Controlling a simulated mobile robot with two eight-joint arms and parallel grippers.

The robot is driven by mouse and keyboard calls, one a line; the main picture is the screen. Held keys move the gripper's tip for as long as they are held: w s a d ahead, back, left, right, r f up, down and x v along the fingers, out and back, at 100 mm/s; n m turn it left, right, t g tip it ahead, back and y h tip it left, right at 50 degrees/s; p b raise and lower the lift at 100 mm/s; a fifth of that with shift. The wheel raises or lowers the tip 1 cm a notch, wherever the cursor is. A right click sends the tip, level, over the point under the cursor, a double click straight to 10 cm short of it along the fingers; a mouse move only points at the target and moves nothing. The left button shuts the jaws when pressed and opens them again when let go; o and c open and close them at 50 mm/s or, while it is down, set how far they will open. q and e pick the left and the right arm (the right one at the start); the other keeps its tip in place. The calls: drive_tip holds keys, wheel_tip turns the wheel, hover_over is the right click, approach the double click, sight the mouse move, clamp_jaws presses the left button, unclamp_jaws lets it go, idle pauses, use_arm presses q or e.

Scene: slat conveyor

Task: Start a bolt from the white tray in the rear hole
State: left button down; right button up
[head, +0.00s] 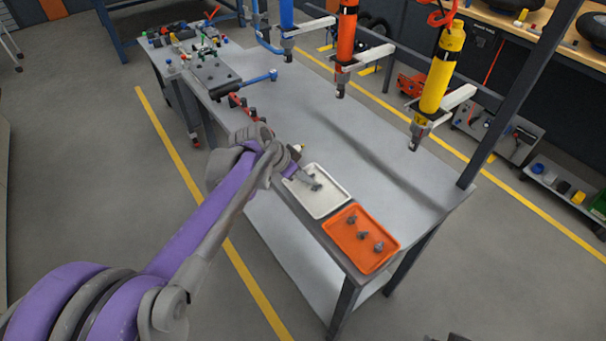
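The white tray (330,207) lies on the grey bench near its front edge. A few small dark bolts (316,186) show in it, partly hidden by my gripper. My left gripper (304,176) reaches over the rear left part of this tray from the purple arm. Its fingertips are small and blend with the bolts, so I cannot tell whether they are open or hold one. A dark flat plate (213,74) lies at the far left end of the bench. Which of its marks is the rear hole is too small to tell. My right gripper is not in view.
An orange tray (387,261) with 3 dark bolts sits beside the white tray. Blue, orange (346,40) and yellow (440,72) tools hang above the bench. A blue-handled tool (260,77) lies near the plate. The middle of the bench (320,120) is clear.

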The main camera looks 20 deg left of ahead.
use_arm(q)
drive_tip(key=shift+r+p, duration=1.95)
drive_tip(key=shift+r, duration=0.55)
drive_tip(key=shift+s+a+f, duration=0.1)
